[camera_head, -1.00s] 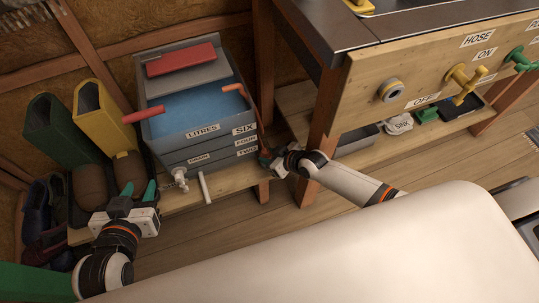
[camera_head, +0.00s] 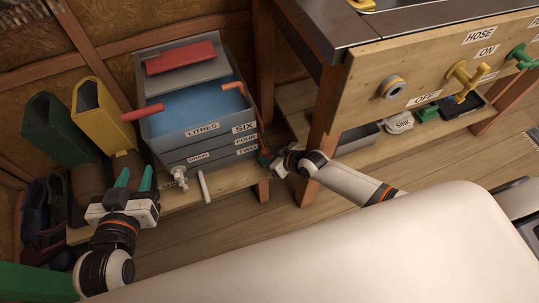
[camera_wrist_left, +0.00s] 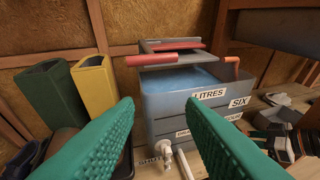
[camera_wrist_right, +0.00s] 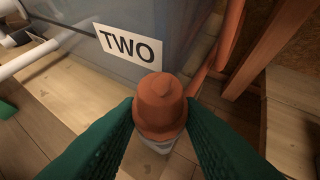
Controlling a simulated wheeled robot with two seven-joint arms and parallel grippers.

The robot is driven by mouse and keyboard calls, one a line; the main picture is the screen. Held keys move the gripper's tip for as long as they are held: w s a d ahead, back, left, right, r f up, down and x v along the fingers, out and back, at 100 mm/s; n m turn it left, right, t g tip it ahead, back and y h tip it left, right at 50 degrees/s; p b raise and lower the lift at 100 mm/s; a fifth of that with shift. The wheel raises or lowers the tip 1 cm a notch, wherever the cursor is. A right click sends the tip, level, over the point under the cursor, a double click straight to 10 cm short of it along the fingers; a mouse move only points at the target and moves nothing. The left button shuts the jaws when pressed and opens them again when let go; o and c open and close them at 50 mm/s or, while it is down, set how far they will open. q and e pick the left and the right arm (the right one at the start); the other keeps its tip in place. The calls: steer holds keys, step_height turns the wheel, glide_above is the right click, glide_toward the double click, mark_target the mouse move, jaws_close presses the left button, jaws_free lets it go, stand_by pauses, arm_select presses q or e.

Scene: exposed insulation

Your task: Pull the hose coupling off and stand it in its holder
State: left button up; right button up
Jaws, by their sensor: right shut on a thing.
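The hose coupling appears to be the orange, cap-shaped piece with a grey lower end (camera_wrist_right: 160,105) in the right wrist view. My right gripper (camera_head: 268,160) is shut on it beside the tank, near the TWO label. Whether it is joined to anything below is hidden. An orange hose (camera_head: 233,88) hooks over the tank's right rim, and orange tubing (camera_wrist_right: 230,35) runs behind the coupling. My left gripper (camera_head: 135,177) is open and empty, left of the tank. I cannot identify the holder.
The grey tank (camera_head: 215,150) of blue water has a white tap (camera_head: 180,177) and white pipe (camera_head: 204,187) low in front. Green (camera_head: 55,125) and yellow boots (camera_head: 92,110) stand at left. A wooden post (camera_head: 318,135) is close right of my right gripper.

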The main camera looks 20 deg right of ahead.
mark_target(269, 157)
arm_select(q)
steer(key=shift+w+d+r+t, duration=0.15)
steer(key=shift+w+r+t, duration=0.05)
steer(key=shift+r+t, duration=0.25)
arm_select(e)
steer(key=shift+f, duration=0.2)
arm_select(q)
steer(key=shift+w+d+r+t+h+b, duration=0.2)
steer(key=shift+r+t+h+b, duration=0.1)
steer(key=shift+r+t, duration=0.25)
arm_select(e)
steer(key=shift+f, duration=0.2)
arm_select(q)
steer(key=shift+r, duration=0.2)
arm_select(e)
steer(key=shift+f, duration=0.1)
steer(key=shift+f, duration=0.15)
steer(key=o, duration=1.3)
steer(key=shift+c, duration=0.2)
arm_select(q)
steer(key=shift+w+d+r+t, duration=0.1)
steer(key=shift+w+r+t, duration=0.05)
steer(key=shift+r+t, duration=0.15)
steer(key=shift+w+d+r+t, duration=0.1)
steer(key=shift+r+t, duration=0.1)
steer(key=shift+r, duration=0.2)
